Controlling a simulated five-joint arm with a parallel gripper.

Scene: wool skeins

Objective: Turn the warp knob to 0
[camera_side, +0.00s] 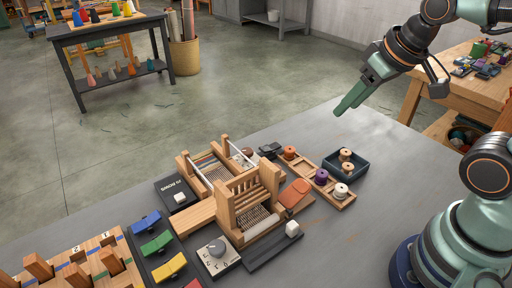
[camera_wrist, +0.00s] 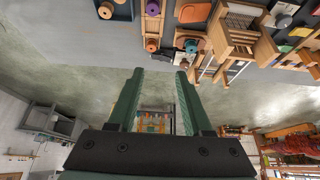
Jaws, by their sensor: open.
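The warp knob (camera_side: 216,247) is a grey round dial on a pale plate (camera_side: 214,265) with small markings. It sits at the front of the table, left of the small wooden loom (camera_side: 250,205). The markings and the knob's exact setting are too small to read. In the wrist view a grey round knob (camera_wrist: 283,21) shows at the top right. My gripper (camera_side: 350,103) is raised above the far side of the table, well away from the knob. In the wrist view its two green fingers (camera_wrist: 160,75) stand apart with nothing between them.
A wooden rack with spools (camera_side: 322,178) and a dark tray (camera_side: 345,169) lie right of the loom. Blue, green and yellow rockers (camera_side: 157,242) and a pegged wooden board (camera_side: 75,262) are at the left.

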